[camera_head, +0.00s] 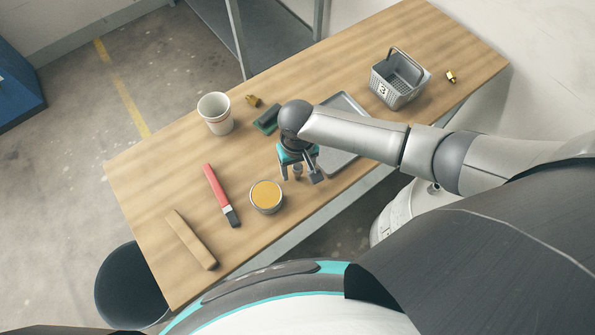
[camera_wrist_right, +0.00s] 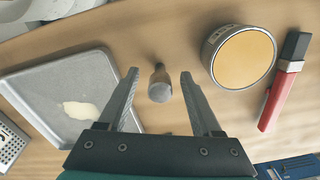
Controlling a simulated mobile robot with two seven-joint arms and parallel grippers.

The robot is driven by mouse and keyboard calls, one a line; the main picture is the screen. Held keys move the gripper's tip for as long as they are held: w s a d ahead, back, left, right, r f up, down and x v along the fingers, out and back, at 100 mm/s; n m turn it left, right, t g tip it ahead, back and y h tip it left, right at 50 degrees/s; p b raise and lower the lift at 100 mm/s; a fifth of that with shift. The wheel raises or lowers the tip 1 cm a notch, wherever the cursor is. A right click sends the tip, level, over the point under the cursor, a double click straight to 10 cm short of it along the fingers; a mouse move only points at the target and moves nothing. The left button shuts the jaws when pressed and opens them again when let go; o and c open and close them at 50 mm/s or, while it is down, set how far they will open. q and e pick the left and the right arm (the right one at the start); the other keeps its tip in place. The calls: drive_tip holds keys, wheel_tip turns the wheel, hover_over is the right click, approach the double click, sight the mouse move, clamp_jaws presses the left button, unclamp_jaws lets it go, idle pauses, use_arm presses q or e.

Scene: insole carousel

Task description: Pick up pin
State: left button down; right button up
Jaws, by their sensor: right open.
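In the head view the pin (camera_head: 297,171) shows just below my right gripper (camera_head: 300,177). In the right wrist view my right gripper (camera_wrist_right: 160,88) is open, with one finger on each side of the pin and a gap on both sides. The fingers do not touch it. My left gripper is not in view.
A round tin with an orange top (camera_head: 266,196) stands close to the left of the pin. A grey tray (camera_head: 343,160) lies to its right, partly under my arm.

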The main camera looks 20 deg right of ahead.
drive_tip(key=shift+c, duration=0.3)
clamp_jaws()
idle(0.3)
